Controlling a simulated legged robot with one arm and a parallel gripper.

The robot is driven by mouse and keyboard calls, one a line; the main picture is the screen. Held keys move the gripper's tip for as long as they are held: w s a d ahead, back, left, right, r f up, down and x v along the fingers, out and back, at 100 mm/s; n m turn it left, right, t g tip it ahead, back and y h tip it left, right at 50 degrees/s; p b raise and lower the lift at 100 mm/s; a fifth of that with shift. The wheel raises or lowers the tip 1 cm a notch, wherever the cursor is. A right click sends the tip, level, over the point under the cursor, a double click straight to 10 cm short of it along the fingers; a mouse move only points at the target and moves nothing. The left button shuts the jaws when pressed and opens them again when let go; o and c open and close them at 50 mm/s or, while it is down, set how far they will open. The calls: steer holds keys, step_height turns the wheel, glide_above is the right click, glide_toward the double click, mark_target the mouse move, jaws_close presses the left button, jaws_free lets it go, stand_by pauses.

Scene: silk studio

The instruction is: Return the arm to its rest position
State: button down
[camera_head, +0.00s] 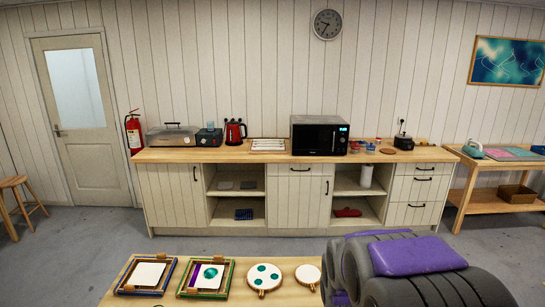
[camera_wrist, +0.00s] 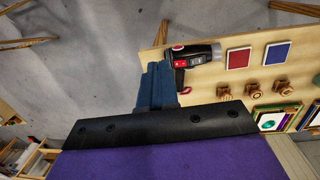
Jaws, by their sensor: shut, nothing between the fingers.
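My gripper (camera_wrist: 160,72) shows in the wrist view as two blue-grey fingers pressed together beyond a dark bar. It is shut and empty. A light wooden table (camera_wrist: 222,88) lies below and beyond it, with the concrete floor to the left. In the head view, my arm (camera_head: 415,254) shows as folded purple and grey links at the lower right, covering part of the near table's right side. The gripper's fingers cannot be seen in the head view.
The near table (camera_head: 215,299) carries framed pieces (camera_head: 205,277) and round hoops (camera_head: 264,279). In the wrist view, a dark hair dryer (camera_wrist: 196,55) lies close to the fingers, with a red pad (camera_wrist: 239,59), a blue pad (camera_wrist: 277,54) and wooden stamps (camera_wrist: 253,88). A long counter (camera_head: 230,154) stands beyond open floor.

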steer(key=s+r+b, duration=0.1)
steer(key=s+r, duration=0.1)
steer(key=s, duration=0.9)
steer(key=s+a+r+g+b, duration=0.1)
steer(key=s+r, duration=0.2)
steer(key=s, duration=0.9)
steer(key=shift+s+y, duration=0.2)
steer(key=shift+y, duration=0.2)
